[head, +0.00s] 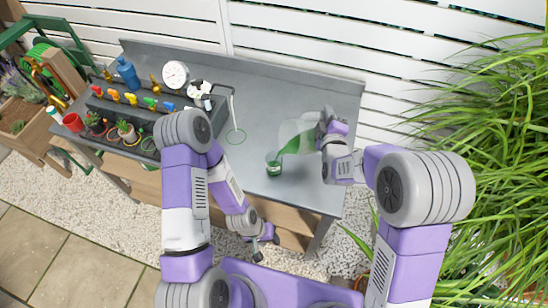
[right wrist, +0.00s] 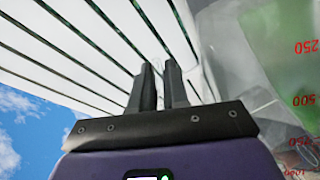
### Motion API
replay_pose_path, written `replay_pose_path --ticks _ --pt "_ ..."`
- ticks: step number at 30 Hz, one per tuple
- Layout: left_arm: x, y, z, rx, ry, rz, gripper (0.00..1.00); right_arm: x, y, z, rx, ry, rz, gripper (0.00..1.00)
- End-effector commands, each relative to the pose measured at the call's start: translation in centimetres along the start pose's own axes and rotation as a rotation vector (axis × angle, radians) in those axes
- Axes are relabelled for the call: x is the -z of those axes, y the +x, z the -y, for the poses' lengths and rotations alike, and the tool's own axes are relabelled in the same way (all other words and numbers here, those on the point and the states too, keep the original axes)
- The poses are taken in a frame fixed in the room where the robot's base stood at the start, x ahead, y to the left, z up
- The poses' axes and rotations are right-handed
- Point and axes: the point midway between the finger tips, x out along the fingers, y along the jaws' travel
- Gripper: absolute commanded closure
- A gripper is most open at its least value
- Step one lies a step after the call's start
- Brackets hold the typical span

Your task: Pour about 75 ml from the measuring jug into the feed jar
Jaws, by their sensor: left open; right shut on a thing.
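The clear measuring jug (head: 308,128) is held tilted above the grey bench, its green liquid lying toward the lower left. Its lower left end is just above the feed jar (head: 273,169), a small clear jar with green in it, standing near the bench's front edge. I cannot clearly tell a falling stream. My right gripper (head: 324,121) is shut on the jug at its right side. In the right wrist view, the jug wall (right wrist: 285,70) shows red marks and green liquid beside the gripper fingers (right wrist: 160,80). My left gripper (head: 265,243) is open and empty, low before the bench front.
The grey bench (head: 330,95) is clear behind and right of the jug. A dial gauge (head: 175,74), blue bottle (head: 127,72), coloured valves and small pots (head: 73,122) crowd the left side. Tall grass (head: 500,130) stands at right.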

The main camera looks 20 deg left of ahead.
Motion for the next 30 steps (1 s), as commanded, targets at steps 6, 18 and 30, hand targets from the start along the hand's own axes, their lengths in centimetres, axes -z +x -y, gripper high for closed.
replay_pose_path --ticks 6,18,30 --pt "0.0 -0.1 -0.04 0.0 0.0 0.0 0.57 0.18 -0.04 -0.18 -0.006 -0.005 -0.002 1.0" --pt "-0.01 -0.24 -0.09 0.0 0.0 0.0 0.57 0.36 -0.11 -0.28 -0.011 -0.017 -0.002 1.0" --pt "-0.02 -0.41 -0.15 0.0 0.0 0.0 0.57 0.54 -0.19 -0.37 -0.015 -0.029 -0.002 1.0"
